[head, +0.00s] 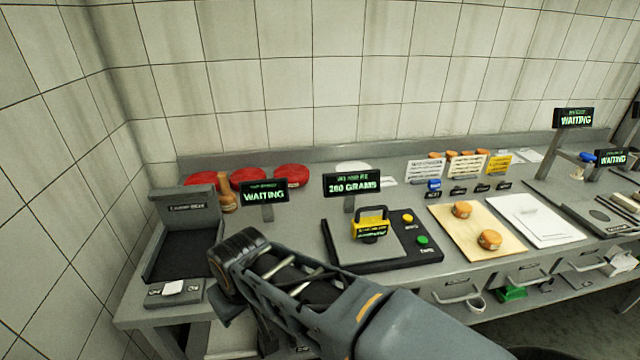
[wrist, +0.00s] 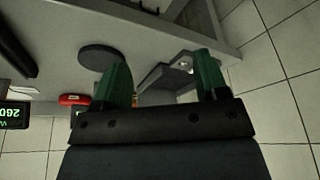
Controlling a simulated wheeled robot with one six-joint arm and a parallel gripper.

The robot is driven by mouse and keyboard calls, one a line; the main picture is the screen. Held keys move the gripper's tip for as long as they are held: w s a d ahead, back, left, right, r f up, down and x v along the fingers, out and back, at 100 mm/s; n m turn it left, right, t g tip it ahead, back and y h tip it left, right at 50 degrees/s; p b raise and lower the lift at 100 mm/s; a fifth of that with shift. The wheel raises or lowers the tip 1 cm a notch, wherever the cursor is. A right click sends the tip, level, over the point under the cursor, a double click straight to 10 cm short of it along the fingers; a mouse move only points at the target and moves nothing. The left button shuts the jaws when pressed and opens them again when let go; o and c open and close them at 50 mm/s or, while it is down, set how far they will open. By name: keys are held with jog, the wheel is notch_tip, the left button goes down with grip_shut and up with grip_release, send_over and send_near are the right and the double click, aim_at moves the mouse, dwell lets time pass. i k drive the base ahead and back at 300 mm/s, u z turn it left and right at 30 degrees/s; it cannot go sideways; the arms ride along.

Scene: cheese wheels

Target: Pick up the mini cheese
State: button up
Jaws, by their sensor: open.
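Two small round orange cheeses sit on the pale wooden board right of centre in the head view: one at the back (head: 462,209) and one nearer the front (head: 489,240). Which one is the mini cheese I cannot tell. More small orange rounds (head: 453,154) show behind white cards at the back. My gripper (wrist: 162,78) is open, with two green fingers apart and nothing between them. In the head view my arm reaches over the left part of the counter, well left of the board; its fingers are not clear there. Neither board cheese shows in the wrist view.
A scale (head: 405,253) reading about 260 or 280 grams bears a yellow handled block (head: 371,224), between my arm and the wooden board (head: 447,235). Status signs (head: 264,192) stand up from the counter. Red wheels (head: 248,178) lie behind. A white board (head: 533,220) lies on the right.

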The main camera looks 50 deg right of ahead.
aim_at(490, 239)
jog(key=z, duration=4.65)
jog(key=i, duration=0.7)
jog(key=u, duration=4.05)
